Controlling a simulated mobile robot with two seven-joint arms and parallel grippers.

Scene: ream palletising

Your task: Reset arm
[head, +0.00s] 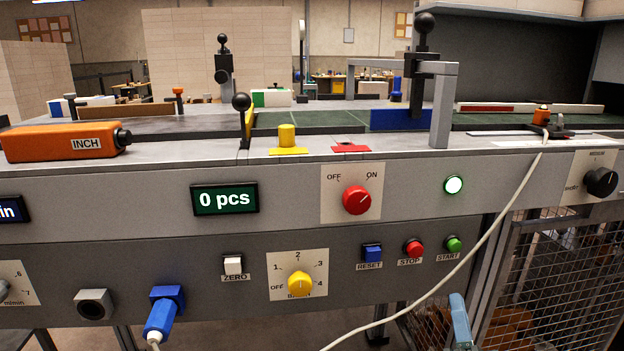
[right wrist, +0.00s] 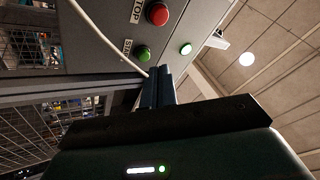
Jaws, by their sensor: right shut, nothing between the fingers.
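My right gripper (head: 460,318) shows at the bottom right of the head view, in front of and below the machine's control panel (head: 400,205). Its blue-grey fingers are shut with nothing between them. In the right wrist view the closed fingers (right wrist: 158,86) point toward the panel, near the green start button (right wrist: 143,53) and the red stop button (right wrist: 157,13). I cannot tell that they touch anything. The blue reset button (head: 372,253) sits left of the stop button (head: 414,248) and start button (head: 453,244). My left gripper is not in view.
A pale cable (head: 480,240) hangs from the machine's top and crosses the panel close to my right gripper. A wire mesh guard (head: 560,275) stands at the right. A blue plug (head: 162,315), knobs and a "0 pcs" display (head: 225,198) are on the panel.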

